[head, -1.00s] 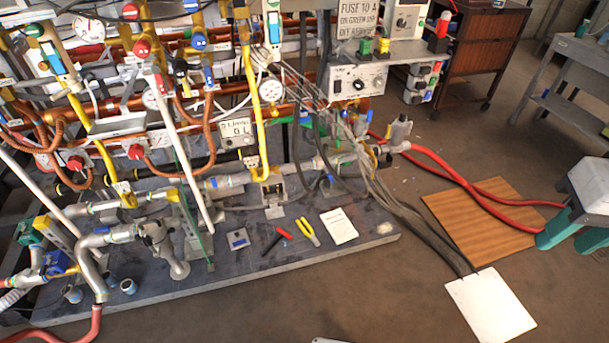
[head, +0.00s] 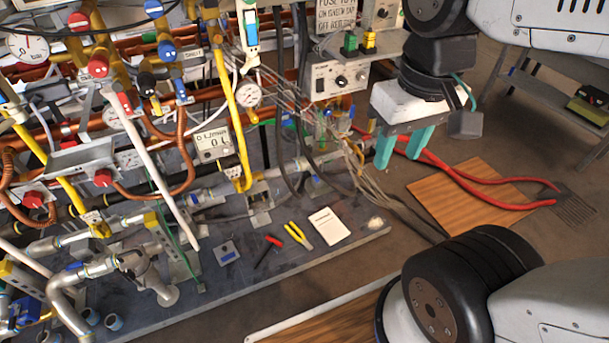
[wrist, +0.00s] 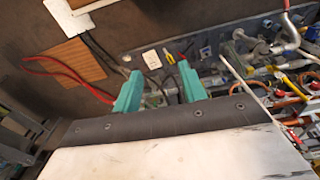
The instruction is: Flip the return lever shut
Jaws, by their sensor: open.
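The heater rig fills the left of the head view, with several valve handles. They include red round handles (head: 97,65), blue round handles (head: 166,50) and a red-ended white lever (head: 123,104) slanting down. A blue-and-white lever-like part (head: 251,30) stands upright near the top. I cannot tell which one is the return lever. My gripper (head: 403,150) has two teal fingers, apart and empty, right of the rig and clear of the handles. In the wrist view my gripper (wrist: 159,80) shows the base plate's tools between and beyond its fingers.
A grey control box (head: 342,76) is left of my gripper. Pliers (head: 298,235) and a white card (head: 328,226) lie on the base plate (head: 362,232). A brown board (head: 450,205) lies on the floor.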

